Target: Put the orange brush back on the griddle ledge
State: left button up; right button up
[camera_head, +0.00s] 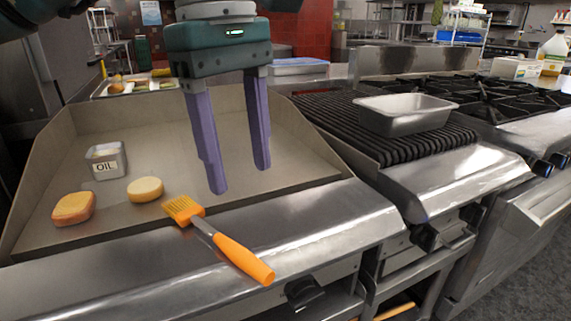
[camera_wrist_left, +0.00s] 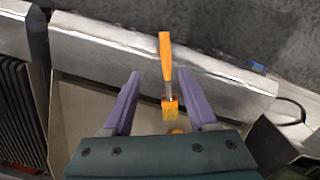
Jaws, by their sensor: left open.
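The orange brush (camera_head: 232,251) lies across the front steel ledge of the griddle (camera_head: 310,222). Its bristle head rests at the front edge of the cooking plate and its handle points toward the front. In the left wrist view the brush (camera_wrist_left: 166,58) shows between the fingertips, handle away from the gripper. My left gripper (camera_head: 240,180) is open and empty, with purple fingers pointing down above the griddle plate, behind and right of the bristles. It also shows in the left wrist view (camera_wrist_left: 172,90). My right gripper is not in view.
An oil tin (camera_head: 106,161) and two bread pieces, a bun (camera_head: 145,189) and a square one (camera_head: 73,208), sit on the griddle left of the brush. A metal pan (camera_head: 405,114) stands on the grill at right. The ledge right of the brush is clear.

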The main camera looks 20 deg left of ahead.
pick_arm(q)
jog(key=s+d+r+n+h, duration=0.1)
jog(key=s+d+r+h, duration=0.1)
jog(key=d+h, duration=0.6)
jog(key=s+d+r+n+h, duration=0.1)
jog(key=s+d+r+h, duration=0.15)
jog(key=d, duration=0.85)
jog(key=d+r+n+t+h, duration=0.4)
jog(key=r+n+h, duration=0.3)
jog(key=r+h, duration=0.15)
jog(key=w+a+r+n+t+y, duration=0.5)
jog(key=a+n+t, duration=0.3)
jog(key=n+t, duration=0.7)
jog(key=w+a+f+n+y, duration=0.3)
jog(key=a+f+n+y, duration=0.75)
jog(key=n, duration=0.85)
jog(key=s+a+f+n+g+y, duration=0.3)
jog(key=f+n+g, duration=0.1)
jog(key=f, duration=0.2)
jog(key=s+a+f+n+g+y, duration=0.2)
jog(key=s+a+f+n+g, duration=0.15)
jog(key=f, duration=0.35)
jog(key=s+d+f+n+g, duration=0.1)
jog(key=s+f+n+g, duration=0.4)
jog(key=s, duration=1.1)
notch_tip(320, 180, down, 4)
jog(key=g+h, duration=0.1)
jog(key=g, duration=0.2)
jog(key=shift+s+d+f, duration=0.15)
jog(key=shift+d+f, duration=0.05)
